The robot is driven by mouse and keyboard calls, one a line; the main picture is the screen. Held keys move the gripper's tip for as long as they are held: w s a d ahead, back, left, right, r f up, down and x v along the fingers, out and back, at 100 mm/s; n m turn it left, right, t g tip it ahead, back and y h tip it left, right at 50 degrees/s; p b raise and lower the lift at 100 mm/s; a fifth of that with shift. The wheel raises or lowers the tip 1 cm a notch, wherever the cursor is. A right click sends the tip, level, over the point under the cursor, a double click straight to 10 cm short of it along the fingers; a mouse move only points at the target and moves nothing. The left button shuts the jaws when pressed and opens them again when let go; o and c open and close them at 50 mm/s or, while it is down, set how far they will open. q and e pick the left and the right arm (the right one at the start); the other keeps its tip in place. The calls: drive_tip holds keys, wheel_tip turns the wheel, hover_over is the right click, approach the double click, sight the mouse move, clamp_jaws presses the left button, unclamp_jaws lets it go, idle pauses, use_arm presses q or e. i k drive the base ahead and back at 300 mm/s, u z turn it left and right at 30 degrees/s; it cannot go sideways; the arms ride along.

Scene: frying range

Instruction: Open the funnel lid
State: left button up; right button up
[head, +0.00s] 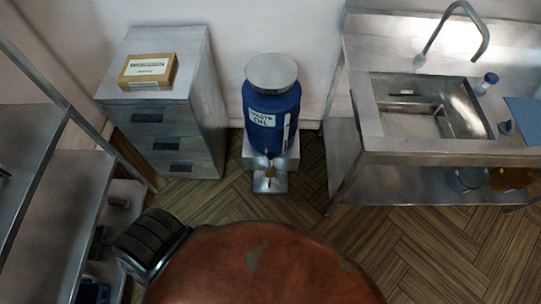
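A blue drum (264,119) with a white label that seems to read "waste oil" stands against the back wall, in the middle of the head view. A round silver metal lid (271,72) lies flat over its top and looks closed. No funnel shows apart from this lid; anything under it is hidden. The drum stands on a metal stand (250,160) with a small tap and tray at its front. Neither of my grippers can be made out in the head view.
A metal drawer cabinet (205,100) with a cardboard box (148,71) on top stands left of the drum. A steel sink table (366,120) stands to the right. Metal shelving (60,200) is at the left. Wooden floor (300,205) before the drum is clear.

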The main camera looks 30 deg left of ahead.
sight(272, 73)
drive_tip(key=k, duration=1.05)
drive_tip(key=u, duration=1.4)
drive_tip(key=i, duration=1.4)
drive_tip(key=z, duration=0.5)
